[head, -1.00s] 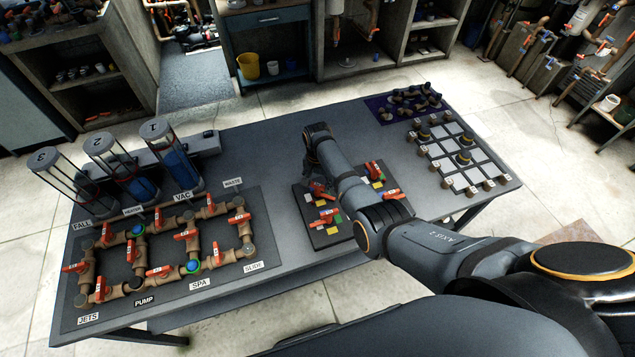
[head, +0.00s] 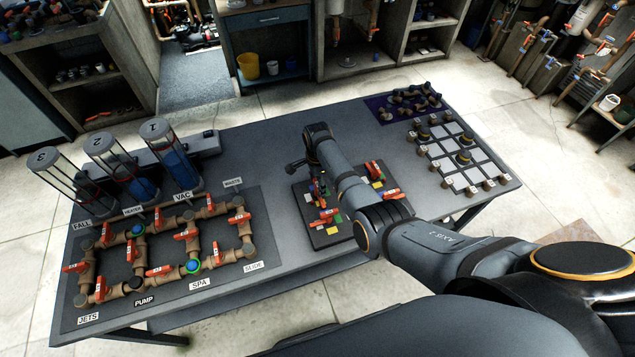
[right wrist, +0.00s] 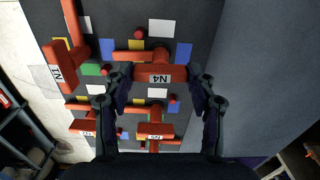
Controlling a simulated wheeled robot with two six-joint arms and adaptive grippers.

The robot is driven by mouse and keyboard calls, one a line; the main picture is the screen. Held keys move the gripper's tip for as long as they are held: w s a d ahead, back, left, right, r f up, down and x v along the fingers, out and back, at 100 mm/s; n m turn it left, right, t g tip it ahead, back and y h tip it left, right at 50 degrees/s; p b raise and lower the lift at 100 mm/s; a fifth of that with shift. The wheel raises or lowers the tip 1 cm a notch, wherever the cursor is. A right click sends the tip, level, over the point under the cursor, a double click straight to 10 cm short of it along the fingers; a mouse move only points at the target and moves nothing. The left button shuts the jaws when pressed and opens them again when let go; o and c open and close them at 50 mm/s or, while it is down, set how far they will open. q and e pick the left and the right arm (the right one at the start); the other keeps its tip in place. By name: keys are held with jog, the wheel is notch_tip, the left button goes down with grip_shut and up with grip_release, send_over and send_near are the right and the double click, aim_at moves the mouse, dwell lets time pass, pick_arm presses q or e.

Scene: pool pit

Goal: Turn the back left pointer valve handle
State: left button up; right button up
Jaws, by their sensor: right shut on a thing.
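The valve board (head: 345,232) on the table carries several red pointer handles next to small coloured squares. My right gripper (head: 315,186) is over its back left corner, pointing down. In the right wrist view the fingers of my right gripper (right wrist: 161,78) are closed on the two ends of the red handle labelled N4 (right wrist: 158,73). My arm mostly hides this handle in the head view. The front left handle (head: 327,216), the back right handle (head: 374,168) and the front right handle (head: 393,195) stand clear of the fingers. My left gripper is out of view.
An orange-handled pipe panel (head: 218,268) and clear cylinders (head: 177,160) stand on the left of the table (head: 255,160). A grid board (head: 452,160) and a purple mat (head: 381,110) lie on the right. The tabletop behind the valve board is bare.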

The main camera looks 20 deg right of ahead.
aim_at(317, 184)
jog(key=shift+m, duration=0.3)
dwell(0.4)
jog(key=o, duration=1.2)
jog(key=shift+c, duration=0.2)
notch_tip(317, 184, up, 12)
